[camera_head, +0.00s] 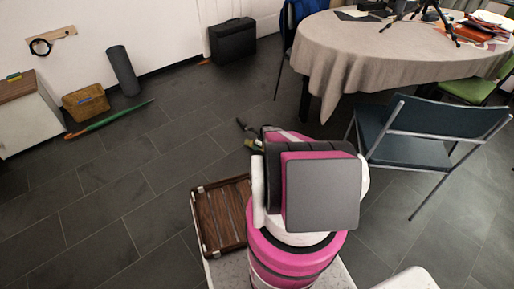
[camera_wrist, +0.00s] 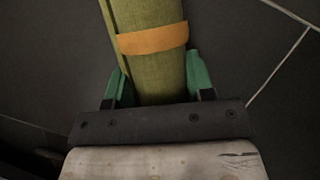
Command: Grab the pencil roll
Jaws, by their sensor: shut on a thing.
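The pencil roll (camera_wrist: 155,72) is an olive-green rolled cloth with an orange band around it. In the wrist view it runs from the top edge down between the green fingers of my gripper (camera_wrist: 156,82). My gripper is shut on it, with a finger against each side below the band. The roll's far end is out of that view. In the head view my pink and black arm hides most of the gripper, and only small green and dark bits show past it, too small to tell apart.
A blue chair (camera_head: 425,135) stands right of my arm, before a cloth-covered round table (camera_head: 335,50). A brown slatted tray (camera_head: 210,220) lies left of my arm. A black case (camera_head: 232,42), grey roll (camera_head: 122,70) and wicker box (camera_head: 85,102) stand along the wall.

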